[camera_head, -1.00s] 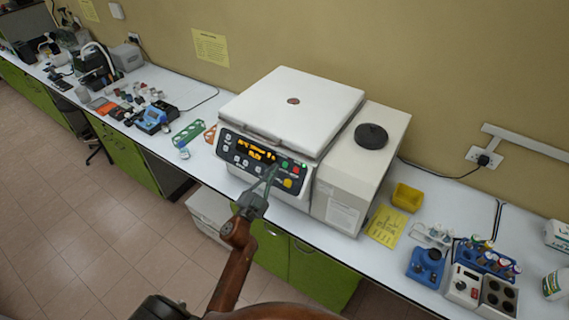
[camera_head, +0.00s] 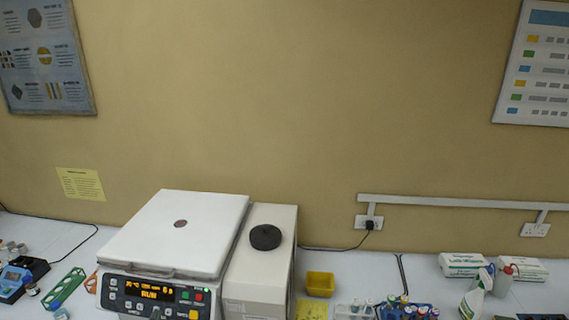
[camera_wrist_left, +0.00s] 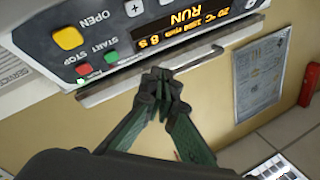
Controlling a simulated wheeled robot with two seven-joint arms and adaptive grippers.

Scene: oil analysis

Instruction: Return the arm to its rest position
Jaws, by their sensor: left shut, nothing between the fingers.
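My left gripper (camera_wrist_left: 162,90) shows in the left wrist view, shut and empty. Its fingertips are together, just off the front edge of the centrifuge, below the control panel (camera_wrist_left: 140,40). I cannot tell whether they touch the edge. The panel display reads RUN. In the head view the white centrifuge (camera_head: 180,232) stands at lower left with its lid closed and its display (camera_head: 150,293) lit. Neither gripper shows in the head view. My right gripper is in no view.
A yellow bin (camera_head: 320,283) and several capped vials stand right of the centrifuge. A green rack (camera_head: 64,288) lies at the left. Wall sockets (camera_head: 369,222) sit behind the bench.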

